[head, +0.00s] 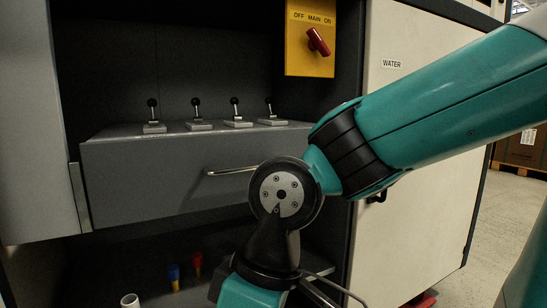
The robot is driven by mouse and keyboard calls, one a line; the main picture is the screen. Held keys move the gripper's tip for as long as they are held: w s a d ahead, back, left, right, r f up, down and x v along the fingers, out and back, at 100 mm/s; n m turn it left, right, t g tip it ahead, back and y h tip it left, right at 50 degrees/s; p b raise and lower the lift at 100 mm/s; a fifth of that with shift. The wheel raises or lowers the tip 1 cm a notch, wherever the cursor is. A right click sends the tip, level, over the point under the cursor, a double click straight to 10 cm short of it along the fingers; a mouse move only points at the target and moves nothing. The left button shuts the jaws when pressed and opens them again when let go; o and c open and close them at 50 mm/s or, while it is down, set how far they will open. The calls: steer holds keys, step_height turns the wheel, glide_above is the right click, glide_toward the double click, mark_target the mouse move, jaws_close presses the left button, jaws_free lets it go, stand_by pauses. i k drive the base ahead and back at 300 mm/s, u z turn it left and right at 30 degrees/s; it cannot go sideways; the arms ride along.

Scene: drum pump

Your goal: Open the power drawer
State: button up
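The grey power drawer (150,180) sits in the dark cabinet bay, in the left half of the head view. Its top ledge shows behind the front face and bears several black-knobbed levers (235,110). I cannot tell for sure how far the drawer stands out. Its pale metal bar handle (228,171) is on the front; the right end is hidden behind my arm's dark round joint. My teal arm reaches in from the right and bends down in front of the drawer's right part. My gripper does not show, so its hold on the handle cannot be seen.
A yellow panel (298,62) with a red rotary switch (318,41) is above right. A white door marked WATER (410,235) stands at right. Below the drawer are a blue piece (173,274), a red piece (196,262) and a white cylinder (130,300). Floor is open at far right.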

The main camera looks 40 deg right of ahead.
mark_target(134, 172)
steer(key=z, duration=1.75)
steer(key=k, duration=1.1)
steer(key=u, duration=1.45)
steer(key=i, duration=0.5)
steer(key=z, duration=0.05)
